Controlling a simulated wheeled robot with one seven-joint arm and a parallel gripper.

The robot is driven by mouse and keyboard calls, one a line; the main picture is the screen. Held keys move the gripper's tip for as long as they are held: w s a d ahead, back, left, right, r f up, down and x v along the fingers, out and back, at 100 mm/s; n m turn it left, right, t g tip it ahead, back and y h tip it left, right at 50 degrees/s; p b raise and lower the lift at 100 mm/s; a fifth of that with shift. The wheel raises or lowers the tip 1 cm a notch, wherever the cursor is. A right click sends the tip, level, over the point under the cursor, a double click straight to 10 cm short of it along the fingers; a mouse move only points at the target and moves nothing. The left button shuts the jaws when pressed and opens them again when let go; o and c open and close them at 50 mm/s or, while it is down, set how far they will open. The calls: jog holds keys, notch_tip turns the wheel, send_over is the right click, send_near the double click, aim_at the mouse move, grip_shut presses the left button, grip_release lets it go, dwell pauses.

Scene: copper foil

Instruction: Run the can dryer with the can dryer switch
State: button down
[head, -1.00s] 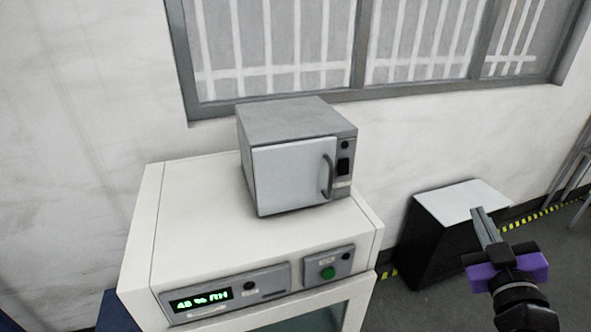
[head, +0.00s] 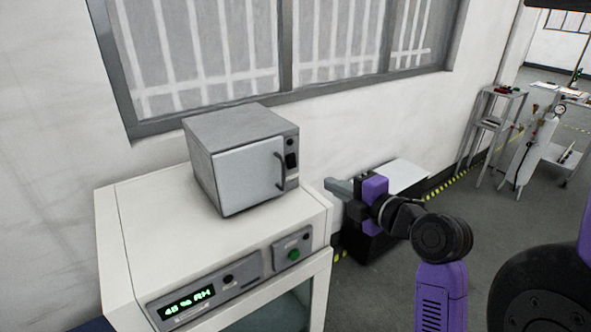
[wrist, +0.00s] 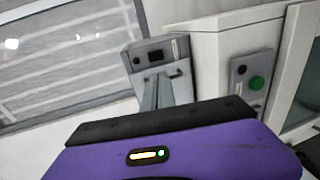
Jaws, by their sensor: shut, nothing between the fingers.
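A small grey oven-like box (head: 236,170) with a closed door, the likely can dryer, stands on a white cabinet (head: 215,235). A black switch (head: 291,161) sits on the panel right of its door handle; it also shows in the wrist view (wrist: 155,55). Whether the switch is on or off cannot be told. My gripper (head: 333,186) is shut and empty, right of the box and apart from it. In the wrist view my fingers (wrist: 157,93) point toward the box's front and cover part of it.
The cabinet front carries a green humidity display (head: 186,302) and a green button (head: 294,254). A barred window (head: 285,50) is behind. A black box with a pale top (head: 405,175) stands behind my arm. A cart (head: 492,120) and a gas cylinder (head: 530,150) are farther right.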

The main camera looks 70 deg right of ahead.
jog(key=b, duration=0.7)
send_near(292, 166)
jog(key=x, duration=0.5)
jog(key=shift+w+d+r, duration=0.15)
jog(key=shift+w+d, duration=0.05)
jog(key=shift+w, duration=0.1)
jog(key=shift+w+d+f, duration=0.2)
jog(key=shift+w+d, duration=0.1)
jog(key=shift+w, duration=0.15)
